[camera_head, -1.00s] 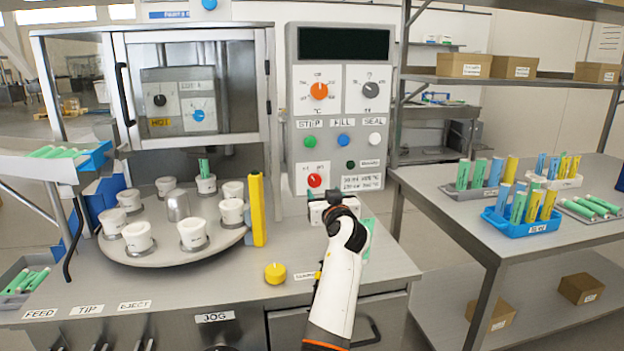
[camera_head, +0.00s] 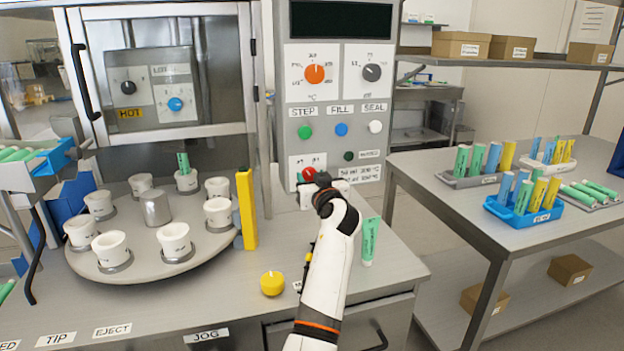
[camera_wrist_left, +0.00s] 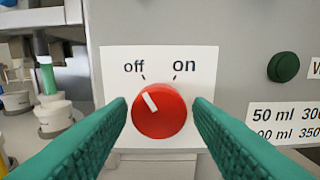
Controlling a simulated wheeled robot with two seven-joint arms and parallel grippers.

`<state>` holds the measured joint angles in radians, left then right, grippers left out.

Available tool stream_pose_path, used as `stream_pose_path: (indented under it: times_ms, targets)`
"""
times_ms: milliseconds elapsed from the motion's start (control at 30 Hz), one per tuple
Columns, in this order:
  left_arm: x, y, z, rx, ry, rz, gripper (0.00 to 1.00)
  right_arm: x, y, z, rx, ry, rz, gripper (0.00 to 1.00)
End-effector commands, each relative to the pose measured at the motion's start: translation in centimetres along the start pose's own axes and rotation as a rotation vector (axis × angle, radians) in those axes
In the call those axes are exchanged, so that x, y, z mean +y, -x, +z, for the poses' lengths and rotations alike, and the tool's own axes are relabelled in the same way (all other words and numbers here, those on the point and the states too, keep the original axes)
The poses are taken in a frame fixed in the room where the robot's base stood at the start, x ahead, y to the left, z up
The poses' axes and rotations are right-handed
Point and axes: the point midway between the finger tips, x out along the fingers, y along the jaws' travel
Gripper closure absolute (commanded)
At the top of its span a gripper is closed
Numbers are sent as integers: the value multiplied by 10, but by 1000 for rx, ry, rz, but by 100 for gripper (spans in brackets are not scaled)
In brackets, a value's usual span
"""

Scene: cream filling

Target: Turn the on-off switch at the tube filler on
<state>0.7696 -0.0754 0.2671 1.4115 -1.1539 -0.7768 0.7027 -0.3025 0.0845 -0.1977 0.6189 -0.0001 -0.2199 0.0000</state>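The on-off switch is a round red knob (camera_head: 308,173) on a white plate low on the grey control panel. In the left wrist view the red knob (camera_wrist_left: 160,111) has a white mark tilted up and left, towards "off"; "on" is printed up and right. My left gripper (camera_head: 312,186) is at the panel, hiding the lower part of the knob in the head view. In the left wrist view its green fingers (camera_wrist_left: 160,108) are open, one on each side of the knob, with narrow gaps showing. My right gripper is not in view.
Above the switch are green, blue and white buttons and an orange dial (camera_head: 315,73). To the left are a turntable (camera_head: 138,267) with white cups and a yellow post (camera_head: 247,208). A yellow knob (camera_head: 272,283) and a green tube (camera_head: 369,241) flank my arm.

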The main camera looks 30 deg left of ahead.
Motion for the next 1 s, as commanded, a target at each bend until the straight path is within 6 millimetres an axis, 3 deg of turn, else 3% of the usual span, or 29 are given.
stream_pose_path:
  times_ms: [33,200,567,1000]
  targets:
    - [0,0,0,0,0,0,62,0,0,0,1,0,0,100]
    - [0,0,0,0,0,0,87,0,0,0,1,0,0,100]
    - [1,0,1,0,-64,1,87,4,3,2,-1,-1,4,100]
    - [1,-1,3,-1,-415,0,87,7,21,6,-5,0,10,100]
